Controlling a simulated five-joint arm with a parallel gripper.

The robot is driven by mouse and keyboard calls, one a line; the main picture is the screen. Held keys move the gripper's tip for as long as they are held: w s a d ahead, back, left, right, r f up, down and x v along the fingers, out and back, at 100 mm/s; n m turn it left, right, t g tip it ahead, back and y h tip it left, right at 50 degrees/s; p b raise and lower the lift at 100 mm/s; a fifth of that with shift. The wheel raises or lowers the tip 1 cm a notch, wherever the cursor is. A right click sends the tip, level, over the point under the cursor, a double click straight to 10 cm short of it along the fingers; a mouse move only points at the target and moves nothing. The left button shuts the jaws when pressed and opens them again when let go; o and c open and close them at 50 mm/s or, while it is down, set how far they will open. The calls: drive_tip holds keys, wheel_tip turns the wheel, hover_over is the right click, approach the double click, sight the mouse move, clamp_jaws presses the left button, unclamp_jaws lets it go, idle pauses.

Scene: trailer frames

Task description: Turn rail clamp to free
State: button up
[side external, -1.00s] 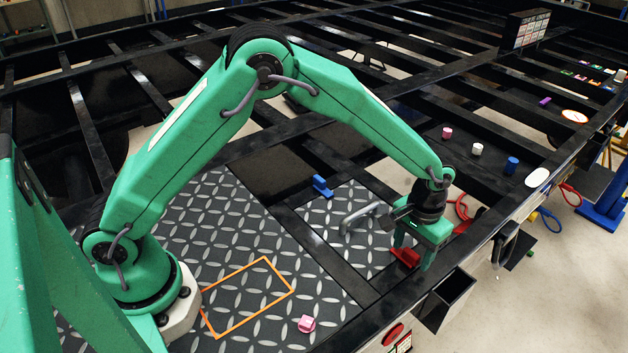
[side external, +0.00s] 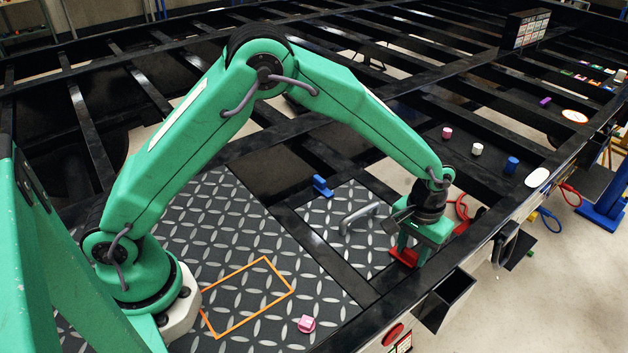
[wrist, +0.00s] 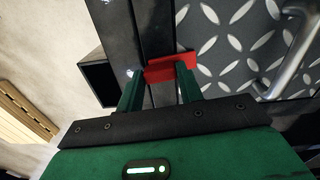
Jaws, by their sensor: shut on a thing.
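The red rail clamp (side external: 403,259) sits low at the inner edge of the black front rail, beside the tread plate. It also shows in the wrist view (wrist: 172,68) as a red bar at the fingertips, lying across the rail edge. My gripper (side external: 410,257) points down over it and is shut on it. In the wrist view, the two green fingers (wrist: 160,76) reach to the red bar. The fingers hide part of the clamp, and its base is hard to make out.
A grey bent handle (side external: 359,217) stands on the tread plate left of my gripper. A blue clamp (side external: 322,186) is farther back. A black open bin (side external: 446,297) hangs outside the rail. A pink block (side external: 306,324) lies near the orange outline (side external: 247,297). A red hose (side external: 462,207) is behind the wrist.

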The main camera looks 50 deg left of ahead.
drive_tip(key=n, duration=0.3)
drive_tip(key=shift+n, duration=0.4)
drive_tip(key=n, duration=0.4)
drive_tip(key=shift+n, duration=0.3)
drive_tip(key=n, duration=0.4)
drive_tip(key=shift+n, duration=0.3)
drive_tip(key=shift+r+n, duration=0.1)
drive_tip(key=shift+n, duration=1.8)
drive_tip(key=o, duration=1)
